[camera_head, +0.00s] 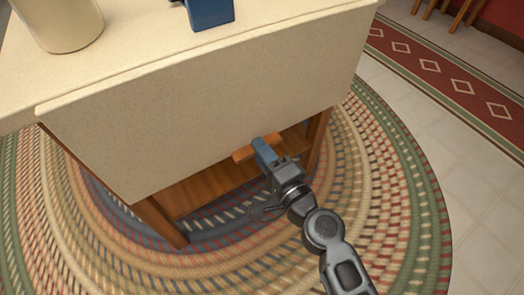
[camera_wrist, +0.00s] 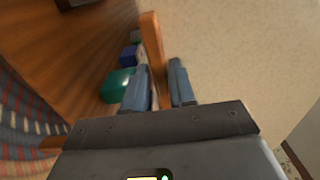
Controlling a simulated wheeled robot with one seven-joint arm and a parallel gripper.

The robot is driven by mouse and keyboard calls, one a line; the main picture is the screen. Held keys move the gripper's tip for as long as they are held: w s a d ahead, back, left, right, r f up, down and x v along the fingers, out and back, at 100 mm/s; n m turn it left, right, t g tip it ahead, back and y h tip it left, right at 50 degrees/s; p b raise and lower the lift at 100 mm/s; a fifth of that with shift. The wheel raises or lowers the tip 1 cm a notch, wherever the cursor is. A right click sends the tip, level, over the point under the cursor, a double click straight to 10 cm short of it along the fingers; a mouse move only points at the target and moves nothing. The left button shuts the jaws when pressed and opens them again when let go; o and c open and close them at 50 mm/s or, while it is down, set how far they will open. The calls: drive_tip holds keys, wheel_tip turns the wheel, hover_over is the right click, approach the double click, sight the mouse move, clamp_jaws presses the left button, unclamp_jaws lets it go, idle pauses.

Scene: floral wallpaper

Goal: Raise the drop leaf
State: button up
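The cream drop leaf (camera_head: 200,110) hangs down, sloping slightly, from the front edge of the cream tabletop (camera_head: 140,35). It fills the right side of the wrist view (camera_wrist: 245,60). My gripper (camera_head: 260,147) is at the leaf's lower edge, towards its right end. An orange-brown wooden strip (camera_wrist: 152,45) runs along the leaf's edge in the wrist view and reaches the gap between my fingers (camera_wrist: 160,85). A piece of it shows beside my gripper in the head view. The fingers are apart; whether they touch the strip or leaf is unclear.
A beige canister (camera_head: 60,20) and a blue object (camera_head: 208,12) stand on the tabletop. Below the leaf are wooden legs and a wooden panel. A green block (camera_wrist: 117,86) and a blue block (camera_wrist: 128,55) lie behind the leaf. A braided rug covers the floor around.

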clamp_jaws()
idle(0.4)
